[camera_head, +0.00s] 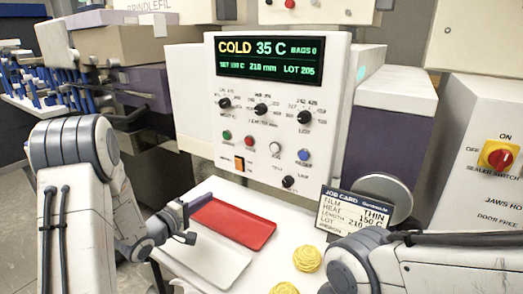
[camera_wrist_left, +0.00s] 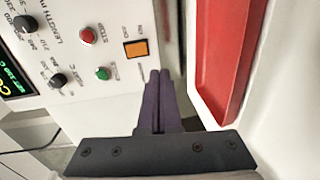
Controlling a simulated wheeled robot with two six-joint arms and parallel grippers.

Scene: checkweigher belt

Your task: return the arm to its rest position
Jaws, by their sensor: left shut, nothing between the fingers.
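My left arm comes in from the left, and its gripper (camera_head: 183,212) hangs just left of the red tray (camera_head: 235,222), in front of the machine's control panel (camera_head: 268,110). In the left wrist view the two purple fingers (camera_wrist_left: 158,76) are pressed together with nothing between them. They point towards the panel's lower part, near the orange rocker switch (camera_wrist_left: 135,48); any contact cannot be told. My right arm shows at the lower right, but its gripper cannot be made out.
A white tray (camera_head: 215,262) lies in front of the red one. Two yellow coiled items (camera_head: 307,258) lie on the white surface near a standing job card (camera_head: 355,212). The panel display (camera_head: 268,57) reads COLD 35 C. A sealer switch box (camera_head: 490,160) stands right.

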